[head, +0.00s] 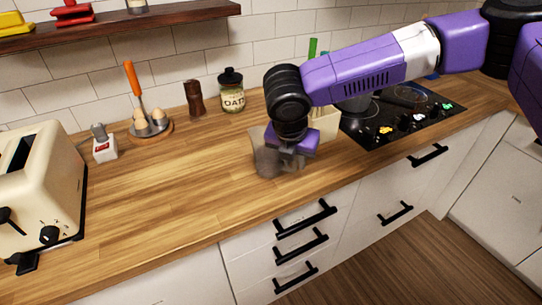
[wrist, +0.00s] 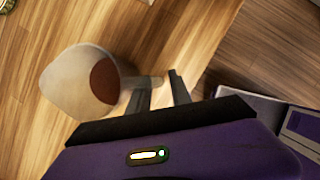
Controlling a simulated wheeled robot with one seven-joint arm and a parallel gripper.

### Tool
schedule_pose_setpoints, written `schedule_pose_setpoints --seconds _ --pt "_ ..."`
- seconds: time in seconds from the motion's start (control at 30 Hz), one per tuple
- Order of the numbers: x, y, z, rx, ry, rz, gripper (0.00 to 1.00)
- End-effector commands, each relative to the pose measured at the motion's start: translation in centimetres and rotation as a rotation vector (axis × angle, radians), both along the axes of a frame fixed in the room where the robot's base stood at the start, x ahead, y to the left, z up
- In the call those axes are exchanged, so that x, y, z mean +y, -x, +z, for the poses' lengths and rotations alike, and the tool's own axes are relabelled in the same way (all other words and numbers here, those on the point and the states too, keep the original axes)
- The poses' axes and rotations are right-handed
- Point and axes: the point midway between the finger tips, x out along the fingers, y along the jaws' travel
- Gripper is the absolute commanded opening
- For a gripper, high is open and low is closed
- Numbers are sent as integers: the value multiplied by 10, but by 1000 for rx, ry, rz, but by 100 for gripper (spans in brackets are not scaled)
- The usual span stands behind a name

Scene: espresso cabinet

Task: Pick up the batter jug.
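The batter jug (wrist: 65,85) is a pale, rounded jug with a brown inside, at the left of the wrist view. Its short handle (wrist: 145,81) points right, toward my fingers. In the head view the jug (head: 266,161) stands on the wooden counter near the front edge, partly hidden by my gripper (head: 284,158). In the wrist view my gripper (wrist: 160,84) is open, with a gap between its two grey fingers. The handle's end reaches to the gap at the fingertips. I cannot tell whether either finger touches it.
A beige utensil holder (head: 324,126) stands close behind my gripper, beside the black hob (head: 400,118). An oat jar (head: 231,92), a brown mill (head: 193,99) and an egg holder (head: 150,128) stand along the wall. A cream toaster (head: 40,195) is at the left. The counter's middle is clear.

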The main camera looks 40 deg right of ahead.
Motion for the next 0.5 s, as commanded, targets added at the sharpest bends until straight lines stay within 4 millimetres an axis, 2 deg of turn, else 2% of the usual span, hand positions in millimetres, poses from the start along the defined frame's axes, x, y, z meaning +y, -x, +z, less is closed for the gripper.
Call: schedule_pose_setpoints --seconds 0.17,0.43,0.5 --pt "-6 -3 -18 0 0 0 25" --pt "-7 -4 -20 -1 0 0 25" --pt "-7 -4 -20 -1 0 0 11"
